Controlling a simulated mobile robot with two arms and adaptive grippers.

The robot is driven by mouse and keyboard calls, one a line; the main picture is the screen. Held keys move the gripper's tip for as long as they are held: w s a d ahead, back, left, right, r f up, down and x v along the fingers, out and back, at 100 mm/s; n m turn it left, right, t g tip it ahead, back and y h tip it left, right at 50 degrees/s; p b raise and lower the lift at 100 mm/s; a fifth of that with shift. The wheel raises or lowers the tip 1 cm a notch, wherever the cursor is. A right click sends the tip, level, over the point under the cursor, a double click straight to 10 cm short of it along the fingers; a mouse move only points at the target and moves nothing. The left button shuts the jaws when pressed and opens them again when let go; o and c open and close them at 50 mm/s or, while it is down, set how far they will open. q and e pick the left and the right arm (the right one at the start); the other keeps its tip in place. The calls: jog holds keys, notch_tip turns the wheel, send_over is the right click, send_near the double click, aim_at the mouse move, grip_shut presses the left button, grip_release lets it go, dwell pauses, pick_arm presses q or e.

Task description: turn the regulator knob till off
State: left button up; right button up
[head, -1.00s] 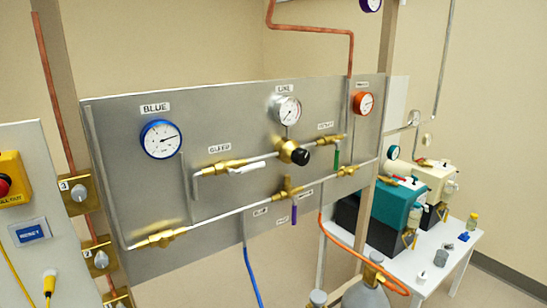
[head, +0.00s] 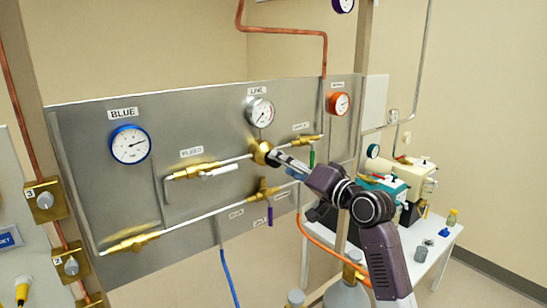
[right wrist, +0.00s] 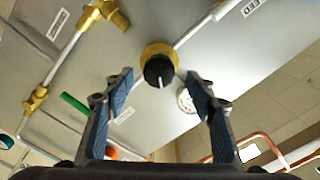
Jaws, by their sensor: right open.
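The regulator is a round brass body (head: 261,153) on the steel panel, below the LINE gauge (head: 260,112). My right gripper (head: 281,158) is open in front of the regulator. In the right wrist view its blue-padded fingers (right wrist: 160,92) stand apart on either side of the knob, with gaps, and I see no contact. My left gripper is not in view.
A blue-rimmed gauge (head: 130,144) and an orange-rimmed gauge (head: 339,104) are on the panel. A white-handled bleed valve (head: 215,171) is left of the regulator, and a green-handled valve (head: 312,156) is close right. A white table (head: 425,262) with equipment stands at right.

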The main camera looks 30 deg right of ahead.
aim_at(276, 167)
jog(key=shift+w+a+f+p, duration=0.1)
jog(key=shift+w+p, duration=0.2)
jog(key=shift+w, duration=0.9)
jog(key=shift+w+a+p, duration=0.1)
jog(key=shift+w+p, duration=0.2)
jog(key=shift+w, duration=0.85)
jog(key=c, duration=1.2)
jog(key=shift+o, duration=0.2)
